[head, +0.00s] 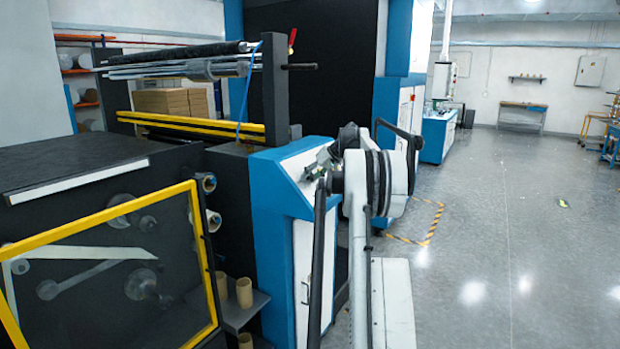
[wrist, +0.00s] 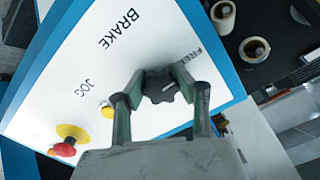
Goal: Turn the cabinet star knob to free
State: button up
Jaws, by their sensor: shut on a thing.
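The black star knob (wrist: 161,87) sits on the white control panel (wrist: 75,75), between the printed words BRAKE and FREE and nearer FREE. My gripper (wrist: 162,90) has one finger on each side of the knob and is shut on it. The exact direction the knob points to is hard to tell. In the head view my gripper (head: 322,165) is at the sloped top of the blue and white cabinet (head: 280,175). The knob cannot be made out there.
A red button on a yellow base (wrist: 66,145) and a yellow button (wrist: 107,110) sit on the same panel, near the word JOG. Rolls (wrist: 254,49) lie past the panel's blue edge. A yellow-framed guard (head: 105,228) stands left; floor to the right is open.

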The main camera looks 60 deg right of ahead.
jog(key=o, duration=1.2)
jog(key=v, duration=1.2)
